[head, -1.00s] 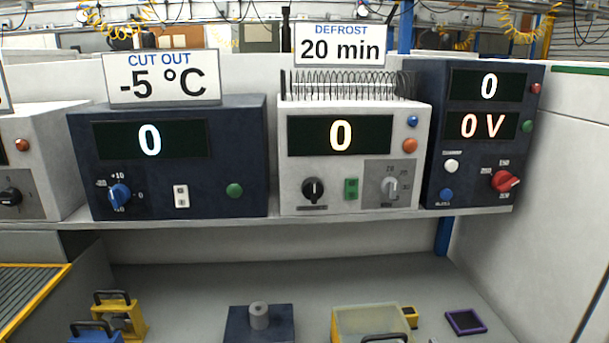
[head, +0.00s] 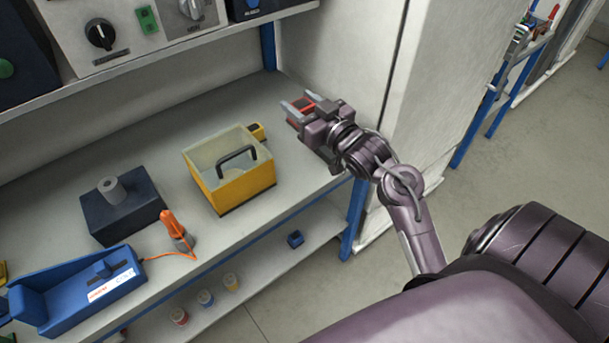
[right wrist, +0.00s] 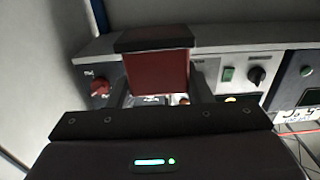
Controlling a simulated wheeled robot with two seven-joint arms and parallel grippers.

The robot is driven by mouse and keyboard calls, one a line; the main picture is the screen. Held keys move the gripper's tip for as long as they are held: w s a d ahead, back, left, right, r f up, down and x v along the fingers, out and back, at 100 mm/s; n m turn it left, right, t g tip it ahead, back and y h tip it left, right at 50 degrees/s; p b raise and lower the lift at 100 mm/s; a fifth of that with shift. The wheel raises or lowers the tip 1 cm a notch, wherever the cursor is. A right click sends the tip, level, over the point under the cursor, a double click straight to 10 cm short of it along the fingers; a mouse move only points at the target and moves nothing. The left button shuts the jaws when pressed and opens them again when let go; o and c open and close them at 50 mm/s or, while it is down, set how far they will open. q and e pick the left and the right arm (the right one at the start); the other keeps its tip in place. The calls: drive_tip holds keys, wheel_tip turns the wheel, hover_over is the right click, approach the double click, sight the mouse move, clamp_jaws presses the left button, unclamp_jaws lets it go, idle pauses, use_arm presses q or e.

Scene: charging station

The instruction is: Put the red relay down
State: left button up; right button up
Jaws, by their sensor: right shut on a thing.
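My right gripper (head: 303,112) is at the right end of the bench, above its top or close to it. It is shut on the red relay (head: 306,106), of which only a little red shows between the fingers in the head view. In the right wrist view the red relay (right wrist: 157,75) is a red block with a dark cap, held between the two fingers. I cannot tell whether the relay touches the bench. My left gripper is not in view.
A dark block with a grey cylinder (head: 122,218) and a blue device (head: 80,292) stand farther left. A white wall (head: 335,60) closes the right end.

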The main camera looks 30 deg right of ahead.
drive_tip(key=shift+d+r, duration=0.2)
drive_tip(key=shift+d, duration=0.3)
drive_tip(key=shift+f, duration=0.1)
wheel_tip(320, 180, down, 20)
drive_tip(key=shift+r+p, duration=0.25)
drive_tip(key=shift+p, duration=0.3)
drive_tip(key=shift+f, duration=0.1)
drive_tip(key=o, duration=1)
drive_tip(key=shift+f, duration=0.1)
